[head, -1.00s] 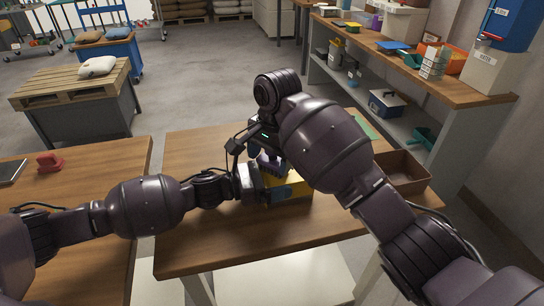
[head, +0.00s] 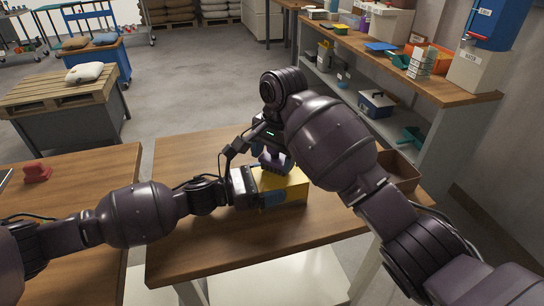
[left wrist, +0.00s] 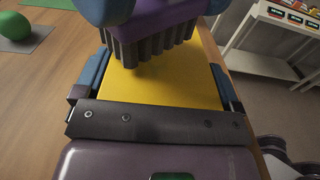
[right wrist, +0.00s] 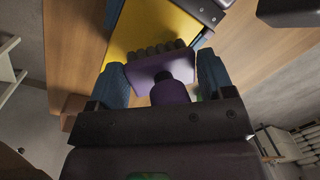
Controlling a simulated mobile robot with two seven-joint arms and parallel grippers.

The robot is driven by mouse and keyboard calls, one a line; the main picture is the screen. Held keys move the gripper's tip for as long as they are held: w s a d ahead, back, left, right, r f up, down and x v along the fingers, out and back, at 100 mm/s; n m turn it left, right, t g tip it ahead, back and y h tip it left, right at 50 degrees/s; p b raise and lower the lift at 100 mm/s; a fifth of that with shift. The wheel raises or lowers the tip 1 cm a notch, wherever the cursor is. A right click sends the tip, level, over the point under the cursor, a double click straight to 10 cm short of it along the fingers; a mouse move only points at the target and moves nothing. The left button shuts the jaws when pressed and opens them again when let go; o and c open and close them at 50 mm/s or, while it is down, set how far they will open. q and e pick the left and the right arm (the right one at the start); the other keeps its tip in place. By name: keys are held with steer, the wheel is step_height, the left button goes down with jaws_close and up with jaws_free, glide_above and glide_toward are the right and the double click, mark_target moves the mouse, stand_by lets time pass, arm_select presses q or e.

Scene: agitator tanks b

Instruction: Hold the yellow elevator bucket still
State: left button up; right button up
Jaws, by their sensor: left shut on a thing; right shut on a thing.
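My right gripper (head: 271,157) is above the bucket and shut on a purple brush (right wrist: 165,76) with grey bristles. The brush also shows in the left wrist view (left wrist: 165,24), bristles over the far part of the yellow face. I cannot tell whether they touch it. My grippers hide part of the bucket.
An open brown bin (head: 401,172) stands at the table's right edge, partly behind my right arm. A red object (head: 37,173) is on the left table. A shelf bench (head: 455,95) stands at the right. The table's (head: 190,240) front left is clear.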

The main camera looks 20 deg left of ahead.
steer(key=shift+r, duration=3.25)
steer(key=shift+y, duration=0.6)
steer(key=shift+d+x, duration=0.2)
steer(key=shift+x, duration=0.7)
steer(key=shift+d+x, duration=0.15)
steer(key=shift+x, duration=0.75)
steer(key=shift+d+x, duration=0.2)
steer(key=shift+x, duration=0.7)
steer(key=shift+d+x, duration=0.25)
steer(key=shift+x, duration=0.85)
steer(key=shift+s, duration=0.2)
